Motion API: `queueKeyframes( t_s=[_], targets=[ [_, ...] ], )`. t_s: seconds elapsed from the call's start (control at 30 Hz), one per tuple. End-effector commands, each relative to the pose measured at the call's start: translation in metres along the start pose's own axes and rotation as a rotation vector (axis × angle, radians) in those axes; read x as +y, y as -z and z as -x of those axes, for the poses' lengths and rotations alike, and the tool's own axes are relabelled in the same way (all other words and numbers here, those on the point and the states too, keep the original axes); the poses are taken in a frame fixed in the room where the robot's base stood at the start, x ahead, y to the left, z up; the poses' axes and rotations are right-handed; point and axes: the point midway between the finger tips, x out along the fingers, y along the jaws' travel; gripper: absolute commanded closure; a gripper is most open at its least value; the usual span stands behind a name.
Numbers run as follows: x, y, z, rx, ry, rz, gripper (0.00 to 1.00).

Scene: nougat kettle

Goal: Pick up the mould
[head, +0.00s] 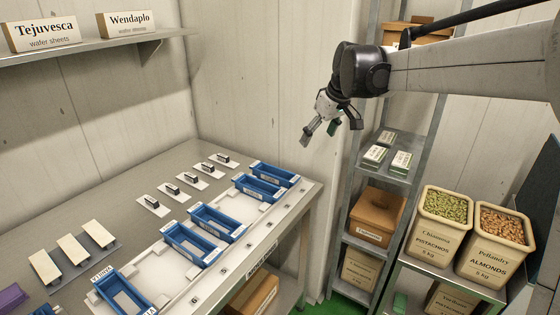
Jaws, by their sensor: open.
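Several blue rectangular moulds lie in a row on the steel table: a near one (150,308), two middle ones (203,265) (240,233), and two far ones (244,177) (296,179). They look like open-topped trays with white labels on their rims. I cannot tell which one the task means. My gripper (331,132) is open and empty, its fingers pointing down. It hangs in the air, above and to the right of the far moulds, and touches nothing.
White blocks (72,249) and small dark-topped pieces (171,188) lie behind the moulds on the table (130,210). A wall shelf (90,45) holds boxes. At right stand a metal rack (423,165) and a cart with pistachio (432,240) and almond (492,255) bins.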

Motion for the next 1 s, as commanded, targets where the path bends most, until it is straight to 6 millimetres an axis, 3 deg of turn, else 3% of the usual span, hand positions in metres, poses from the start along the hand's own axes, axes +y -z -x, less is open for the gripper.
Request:
queueKeyframes(
  t_s=[0.2,0.5,0.7,1.0],
  targets=[
    [0.012,0.051,-0.065,-0.014,0.064,0.115,0.3],
    [0.016,0.095,-0.154,-0.024,0.143,0.26,0.3],
    [0.015,0.106,-0.187,-0.024,0.173,0.312,0.3],
    [0.009,0.106,-0.223,-0.024,0.179,0.325,0.3]
  ],
)
